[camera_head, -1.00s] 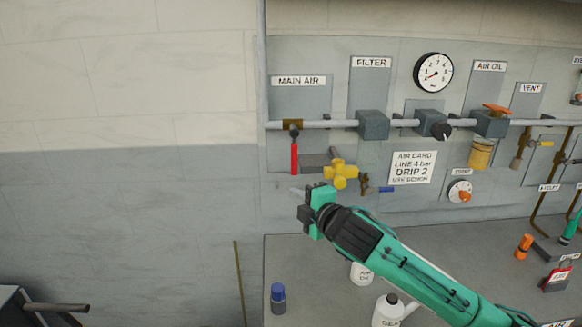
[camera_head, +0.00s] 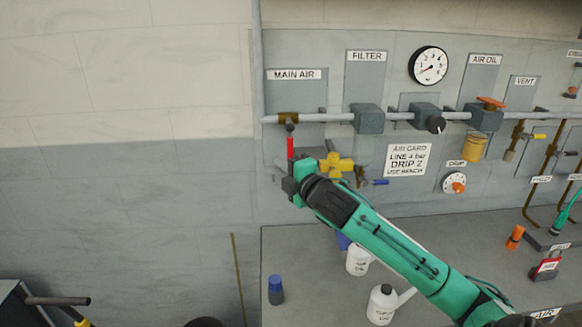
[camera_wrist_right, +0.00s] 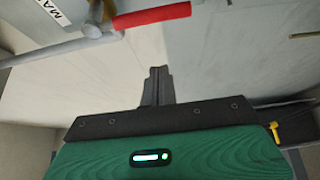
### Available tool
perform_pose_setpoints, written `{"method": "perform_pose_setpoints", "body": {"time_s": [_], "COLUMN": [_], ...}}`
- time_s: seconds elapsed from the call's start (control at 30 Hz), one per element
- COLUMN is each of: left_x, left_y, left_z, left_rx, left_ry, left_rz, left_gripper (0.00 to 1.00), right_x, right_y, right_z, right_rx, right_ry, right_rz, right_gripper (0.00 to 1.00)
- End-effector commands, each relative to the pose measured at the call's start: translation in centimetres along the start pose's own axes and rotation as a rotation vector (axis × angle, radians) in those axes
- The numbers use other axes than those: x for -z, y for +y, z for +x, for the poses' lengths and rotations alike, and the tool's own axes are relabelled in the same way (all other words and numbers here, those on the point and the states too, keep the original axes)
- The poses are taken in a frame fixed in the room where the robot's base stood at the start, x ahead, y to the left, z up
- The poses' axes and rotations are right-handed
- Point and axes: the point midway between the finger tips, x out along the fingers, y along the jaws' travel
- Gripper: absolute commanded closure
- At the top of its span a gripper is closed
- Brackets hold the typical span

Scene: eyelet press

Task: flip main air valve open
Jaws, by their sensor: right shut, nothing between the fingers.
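The main air valve (camera_head: 288,119) is a brass body on the grey pipe, below the MAIN AIR label (camera_head: 294,74). Its red lever (camera_head: 291,146) hangs straight down, across the pipe. My right gripper (camera_head: 289,184) is shut and empty, just below the lever's lower end, and its body hides part of the panel there. In the right wrist view the red lever (camera_wrist_right: 151,18) lies across the top, beyond the shut fingertips (camera_wrist_right: 158,72), with a visible gap. Whether they are level in depth is hard to tell. My left gripper is not in view.
White bottles (camera_head: 381,305) and a blue-capped jar (camera_head: 276,290) stand on the bench below. The wall left of the panel is clear.

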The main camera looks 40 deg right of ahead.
Motion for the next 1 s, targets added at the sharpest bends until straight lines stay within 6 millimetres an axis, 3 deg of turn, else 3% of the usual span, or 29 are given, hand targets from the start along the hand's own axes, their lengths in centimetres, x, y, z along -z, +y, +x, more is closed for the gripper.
{"method": "perform_pose_setpoints", "body": {"time_s": [0.27, 0.6, 1.0], "left_x": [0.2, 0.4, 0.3], "left_y": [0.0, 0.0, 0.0], "left_z": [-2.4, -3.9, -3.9], "left_rx": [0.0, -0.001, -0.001], "left_ry": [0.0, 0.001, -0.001], "left_rz": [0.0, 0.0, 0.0], "left_gripper": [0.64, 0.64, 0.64], "right_x": [0.0, -3.3, -3.8], "right_y": [0.4, 0.1, -0.1], "right_z": [5.1, 3.9, 3.7], "right_rx": [0.0, 0.002, 0.0], "right_ry": [-0.001, -0.001, 0.001], "right_rz": [0.003, -0.001, 0.0], "right_gripper": [1.0, 1.0, 1.0]}}
